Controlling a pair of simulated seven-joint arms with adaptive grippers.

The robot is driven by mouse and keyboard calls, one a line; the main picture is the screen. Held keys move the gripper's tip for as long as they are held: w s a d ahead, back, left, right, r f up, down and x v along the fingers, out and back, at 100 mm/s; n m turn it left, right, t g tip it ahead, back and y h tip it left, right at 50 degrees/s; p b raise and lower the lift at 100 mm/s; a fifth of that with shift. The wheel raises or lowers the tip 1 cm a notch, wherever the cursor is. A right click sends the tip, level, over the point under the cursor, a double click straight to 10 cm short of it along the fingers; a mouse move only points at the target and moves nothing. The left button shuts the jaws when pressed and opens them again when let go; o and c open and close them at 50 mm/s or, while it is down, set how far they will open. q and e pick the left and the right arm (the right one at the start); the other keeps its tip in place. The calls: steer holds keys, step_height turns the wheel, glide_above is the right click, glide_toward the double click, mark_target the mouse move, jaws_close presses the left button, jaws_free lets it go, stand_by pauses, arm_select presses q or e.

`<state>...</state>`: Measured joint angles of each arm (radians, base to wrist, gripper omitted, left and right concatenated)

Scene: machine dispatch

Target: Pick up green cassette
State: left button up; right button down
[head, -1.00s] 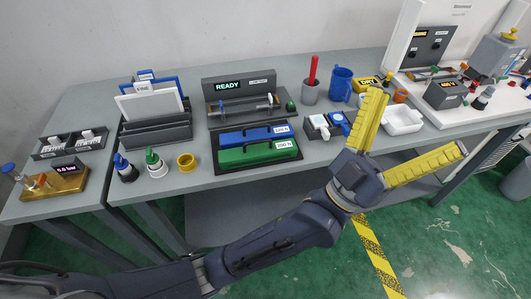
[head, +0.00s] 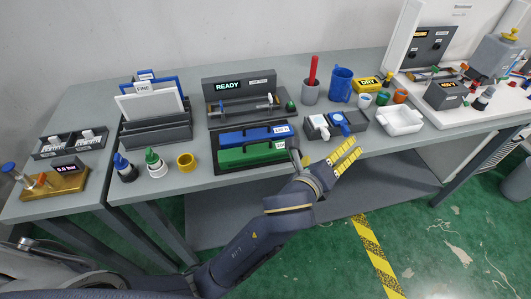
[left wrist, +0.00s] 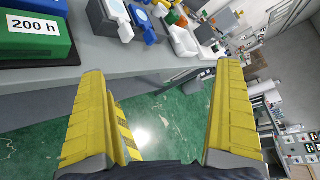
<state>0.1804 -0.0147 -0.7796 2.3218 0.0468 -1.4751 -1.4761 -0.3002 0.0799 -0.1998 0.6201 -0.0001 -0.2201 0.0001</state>
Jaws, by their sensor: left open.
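The green cassette (head: 245,154) lies on a dark tray at the front of the table, just in front of the blue cassette (head: 250,136). In the left wrist view the green cassette (left wrist: 50,48), with its "200 h" label, shows at the upper left, partly cut off. My left gripper (head: 326,165) is at the table's front edge, to the right of the green cassette and apart from it. In the wrist view its yellow fingers (left wrist: 155,115) are wide apart with nothing between them. My right gripper is not in view.
A grey "READY" station (head: 240,98) stands behind the cassettes. White and blue devices (head: 335,124) and a white tray (head: 400,121) are to the right. Bottles (head: 155,163) and a yellow ring (head: 186,161) are to the left. Green floor is clear in front.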

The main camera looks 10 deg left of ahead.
arm_select(q)
steer(key=a+f+y, duration=0.1)
steer(key=a+y, duration=0.4)
steer(key=a, duration=0.3)
steer(key=g+y, duration=0.2)
steer(key=y, duration=0.4)
glide_toward(262, 154)
steer(key=w+a+r, duration=0.2)
steer(key=w+a, duration=0.1)
steer(key=w, duration=0.1)
steer(key=shift+m, duration=0.4)
steer(key=shift+x, duration=3.6)
steer(key=shift+s+d, duration=0.1)
steer(key=c, duration=1.5)
steer(key=shift+c, duration=0.2)
